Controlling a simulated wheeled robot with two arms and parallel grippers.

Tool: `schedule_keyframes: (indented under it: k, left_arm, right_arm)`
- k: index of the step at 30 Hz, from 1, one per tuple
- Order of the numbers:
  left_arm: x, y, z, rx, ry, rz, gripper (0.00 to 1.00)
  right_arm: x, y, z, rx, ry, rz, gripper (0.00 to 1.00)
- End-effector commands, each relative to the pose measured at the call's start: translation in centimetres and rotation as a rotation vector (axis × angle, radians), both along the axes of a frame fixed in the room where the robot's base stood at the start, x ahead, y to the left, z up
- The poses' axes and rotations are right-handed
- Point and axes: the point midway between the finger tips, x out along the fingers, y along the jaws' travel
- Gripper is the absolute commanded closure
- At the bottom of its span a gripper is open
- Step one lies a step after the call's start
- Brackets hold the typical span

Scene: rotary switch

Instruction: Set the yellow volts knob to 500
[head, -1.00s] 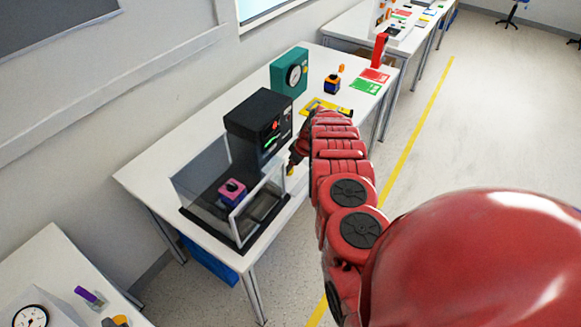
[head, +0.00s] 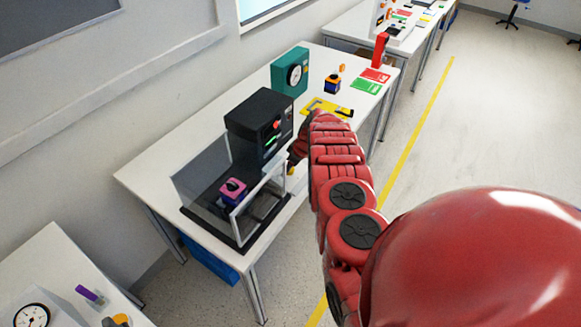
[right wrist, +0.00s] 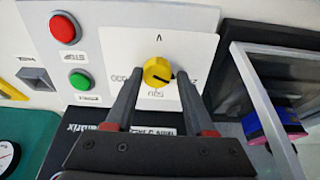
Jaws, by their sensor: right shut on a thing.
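The yellow volts knob (right wrist: 157,72) sits on a white panel plate (right wrist: 180,38) in the right wrist view. Its dark pointer mark points right and slightly down in that view. Printed labels around it are small, blurred and upside down; one at the left looks like 500, but I cannot read them surely. My right gripper (right wrist: 159,74) is shut on the knob, a finger on either side. In the head view the right gripper (head: 295,162) is at the front of the black machine (head: 258,112), and the arm hides the knob. My left gripper is not in view.
A red button (right wrist: 64,26) and a green button (right wrist: 80,80) are beside the plate. A clear guard frame (right wrist: 262,100) stands close on the other side, with a pink-and-blue block (head: 232,190) inside. A teal gauge box (head: 290,72) stands farther along the bench.

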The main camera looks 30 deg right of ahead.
Motion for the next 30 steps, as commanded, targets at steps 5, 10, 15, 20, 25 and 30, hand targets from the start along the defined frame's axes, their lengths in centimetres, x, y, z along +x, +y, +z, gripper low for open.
schedule_keyframes:
  k: [5, 10, 15, 20, 25, 30]
  left_arm:
    - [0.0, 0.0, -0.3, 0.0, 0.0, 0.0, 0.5]
    - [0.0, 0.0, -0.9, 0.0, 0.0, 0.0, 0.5]
    - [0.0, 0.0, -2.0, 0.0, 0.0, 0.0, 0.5]
    - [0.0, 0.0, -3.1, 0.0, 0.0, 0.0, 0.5]
    - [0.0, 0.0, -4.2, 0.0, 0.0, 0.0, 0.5]
    - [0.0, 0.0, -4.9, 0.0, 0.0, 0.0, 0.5]
  right_arm:
    - [0.1, -0.6, 0.1, -0.002, -0.004, -0.028, 1.0]
    - [0.1, -0.7, 0.1, 0.017, 0.002, -0.097, 1.0]
    - [0.1, -0.7, -0.1, 0.053, 0.017, -0.213, 1.0]
    - [0.0, -0.7, -0.2, 0.095, 0.036, -0.354, 1.0]
    - [0.0, -0.8, -0.1, 0.141, 0.051, -0.509, 1.0]
    - [0.0, -0.8, 0.0, 0.187, 0.072, -0.664, 1.0]
